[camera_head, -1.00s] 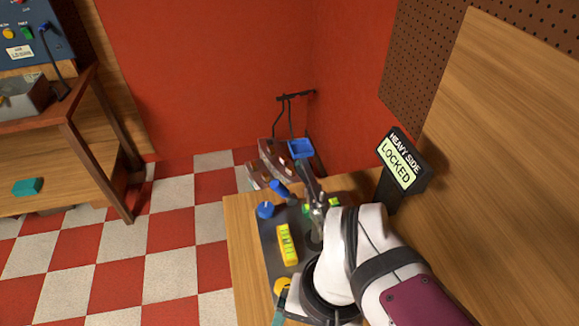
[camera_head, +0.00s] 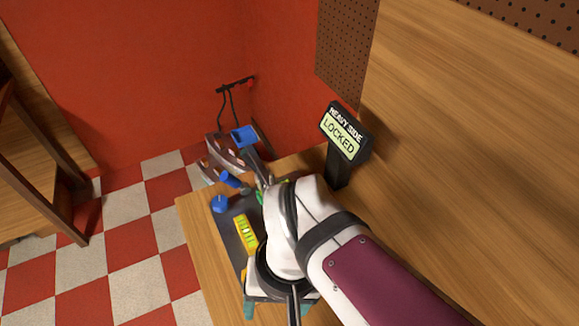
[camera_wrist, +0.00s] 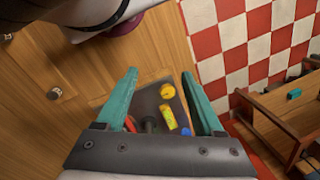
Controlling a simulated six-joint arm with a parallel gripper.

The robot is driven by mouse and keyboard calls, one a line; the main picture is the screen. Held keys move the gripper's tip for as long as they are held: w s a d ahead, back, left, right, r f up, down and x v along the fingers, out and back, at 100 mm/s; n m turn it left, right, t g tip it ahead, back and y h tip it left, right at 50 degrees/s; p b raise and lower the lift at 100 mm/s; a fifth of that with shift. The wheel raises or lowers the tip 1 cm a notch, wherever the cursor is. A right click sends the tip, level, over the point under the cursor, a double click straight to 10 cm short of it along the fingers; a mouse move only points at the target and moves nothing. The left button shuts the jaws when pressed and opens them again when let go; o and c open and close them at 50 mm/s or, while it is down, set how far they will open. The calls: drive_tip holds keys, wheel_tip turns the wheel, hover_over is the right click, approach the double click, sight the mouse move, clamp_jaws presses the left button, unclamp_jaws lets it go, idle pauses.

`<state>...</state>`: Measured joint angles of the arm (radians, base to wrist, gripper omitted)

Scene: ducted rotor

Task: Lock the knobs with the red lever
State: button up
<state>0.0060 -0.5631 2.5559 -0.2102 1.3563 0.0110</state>
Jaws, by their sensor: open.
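A dark grey plate (camera_head: 233,213) lies on the wooden bench. On it are a blue knob (camera_head: 219,203), a yellow block with a green window (camera_head: 246,232) and a yellow knob (camera_head: 247,273), partly covered by my arm. The wrist view also shows the yellow knob (camera_wrist: 167,91), the yellow block (camera_wrist: 168,117) and a blue knob (camera_wrist: 185,131). A small red part (camera_wrist: 130,124), perhaps the red lever, is mostly hidden beside my left finger. My gripper (camera_wrist: 159,74) is open, its teal fingers apart with nothing held between them.
A sign reading "HEAVY SIDE LOCKED" (camera_head: 343,138) stands at the bench's back right. Metal parts with a blue tray (camera_head: 244,136) are beyond the plate. A wooden table (camera_head: 40,170) stands at left. The checkered floor (camera_head: 120,250) between is clear.

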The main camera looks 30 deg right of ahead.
drive_tip(key=w+r+n+t, duration=0.2)
drive_tip(key=w+n+t, duration=0.1)
drive_tip(key=w, duration=0.4)
drive_tip(key=d+f+n+h, duration=0.1)
drive_tip(key=f+n+h, duration=0.4)
drive_tip(key=n+h, duration=0.1)
drive_tip(key=w+d+f+n+h, duration=0.1)
drive_tip(key=d+f+n+h, duration=0.1)
drive_tip(key=f+n+h, duration=0.3)
drive_tip(key=d+f+n+h, duration=0.1)
drive_tip(key=f+n+h, duration=0.5)
drive_tip(key=n+h, duration=0.2)
drive_tip(key=shift+w+d+n+h, duration=0.1)
drive_tip(key=shift+w+n+h, duration=0.1)
drive_tip(key=shift+n, duration=0.4)
drive_tip(key=shift+w+d+n+h, duration=0.1)
drive_tip(key=shift+w+n, duration=0.05)
drive_tip(key=shift+n, duration=0.45)
drive_tip(key=w+d, duration=0.1)
drive_tip(key=d, duration=0.9)
drive_tip(key=w+d, duration=0.1)
drive_tip(key=d, duration=0.4)
drive_tip(key=shift+w, duration=0.3)
